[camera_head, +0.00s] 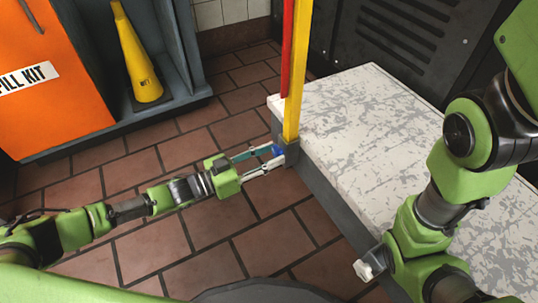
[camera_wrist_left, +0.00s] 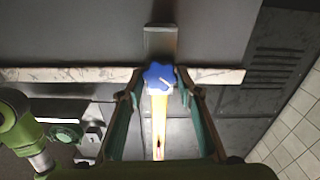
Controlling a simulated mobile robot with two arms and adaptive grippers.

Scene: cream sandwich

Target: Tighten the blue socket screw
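The blue socket screw (camera_head: 277,150) is a small blue lobed knob at the foot of a yellow post (camera_head: 297,75), by the near left corner of the white-topped block. In the left wrist view the screw (camera_wrist_left: 159,75) shows as a blue star-shaped head. My left gripper (camera_head: 273,160) reaches in from the left with its fingers apart. In the left wrist view its fingertips (camera_wrist_left: 160,82) are on either side of the screw head, with narrow gaps showing. Contact is hard to judge.
The block's worn white top (camera_head: 375,120) is bare. A red bar (camera_head: 286,50) runs beside the yellow post. An orange spill kit cabinet (camera_head: 50,100) and a yellow cone (camera_head: 138,60) stand at the back left. The tiled floor (camera_head: 190,255) is clear.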

